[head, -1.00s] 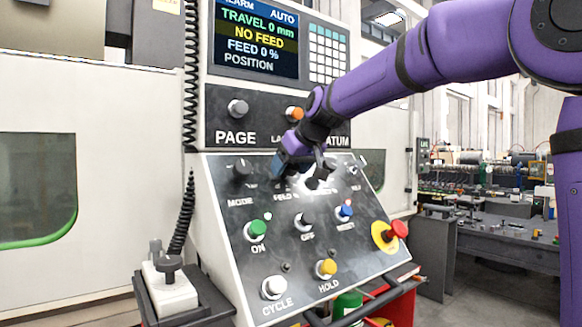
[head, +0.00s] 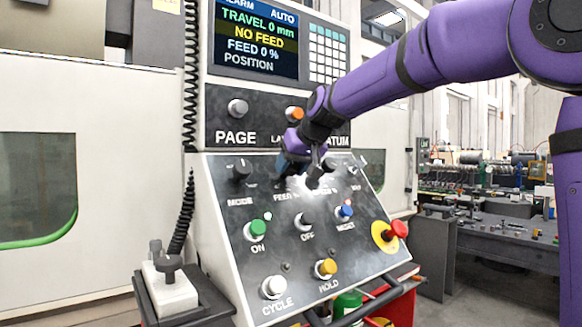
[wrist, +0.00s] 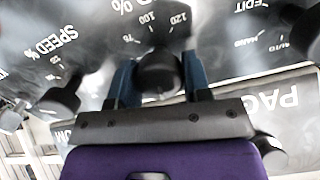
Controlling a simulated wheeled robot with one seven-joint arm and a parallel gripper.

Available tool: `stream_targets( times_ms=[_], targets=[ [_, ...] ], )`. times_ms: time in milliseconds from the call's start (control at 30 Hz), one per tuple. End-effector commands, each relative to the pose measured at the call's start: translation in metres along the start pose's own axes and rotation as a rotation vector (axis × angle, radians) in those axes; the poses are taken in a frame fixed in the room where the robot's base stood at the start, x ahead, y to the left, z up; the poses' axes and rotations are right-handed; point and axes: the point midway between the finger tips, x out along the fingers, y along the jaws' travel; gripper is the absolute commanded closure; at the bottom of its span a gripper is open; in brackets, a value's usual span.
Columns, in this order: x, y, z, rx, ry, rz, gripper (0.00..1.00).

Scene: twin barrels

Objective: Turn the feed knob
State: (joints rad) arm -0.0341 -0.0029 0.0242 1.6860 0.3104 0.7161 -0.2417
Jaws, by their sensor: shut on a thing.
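The feed knob (wrist: 160,72) is black and round. In the wrist view it sits between the two blue fingers of my gripper (wrist: 160,80), with dial marks 75, 100 and 120 around it. The gripper is shut on it. In the head view my gripper (head: 301,172) is at the upper middle of the sloping control panel (head: 292,246), over the feed label, and it hides the knob. The screen (head: 255,38) reads TRAVEL 0 mm, NO FEED and FEED 0 %.
The black mode knob (head: 241,169) is left of my gripper. The black speed knob (wrist: 60,98) shows beside the gripper in the wrist view. Below are green, black, blue, yellow and white buttons, and a red emergency button (head: 398,229) at right.

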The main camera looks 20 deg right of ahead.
Motion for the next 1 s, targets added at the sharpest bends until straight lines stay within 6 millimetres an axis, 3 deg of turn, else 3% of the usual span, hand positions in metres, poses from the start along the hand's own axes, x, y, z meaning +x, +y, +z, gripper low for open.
stream_targets(
  times_ms=[1000],
  targets=[
    [-0.0006,0.0027,0.0009,0.948,0.002,-0.116,0.79]
  ],
)
